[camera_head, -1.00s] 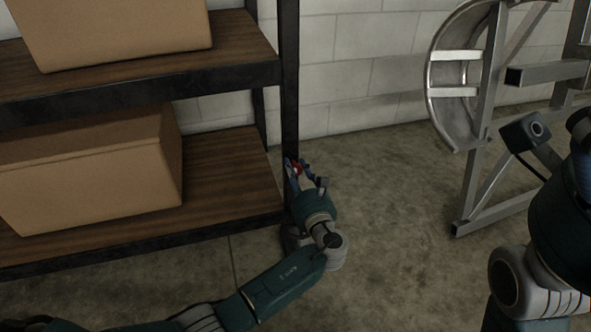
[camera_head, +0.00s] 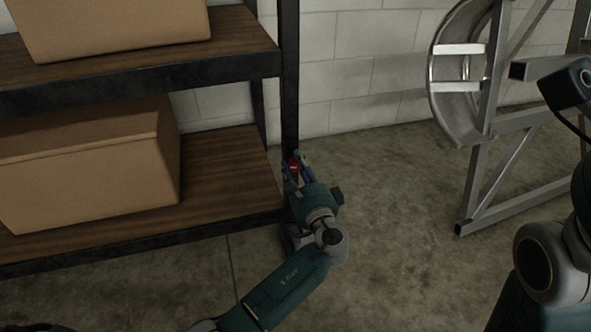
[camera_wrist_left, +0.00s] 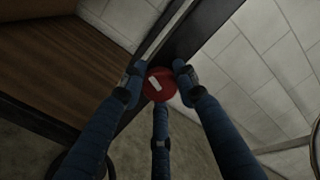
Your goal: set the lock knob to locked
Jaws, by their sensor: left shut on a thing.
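The lock knob (camera_wrist_left: 159,85) is a round red knob with a pale bar across it. In the left wrist view it sits at the dark shelf post, and the bar slants. In the head view the red knob (camera_head: 293,168) shows small on the front of the post. My left gripper (camera_head: 295,165) is at the knob, with blue fingers shut on it. In the left wrist view the fingers of my left gripper (camera_wrist_left: 158,82) surround the knob from left, right and below. My right gripper is not clearly in view; only parts of my right arm show at the right.
The shelf unit (camera_head: 150,83) stands left, with cardboard boxes (camera_head: 90,165) on its boards. A metal frame with a curved fender (camera_head: 456,90) stands at the right by the block wall. The concrete floor between them is clear.

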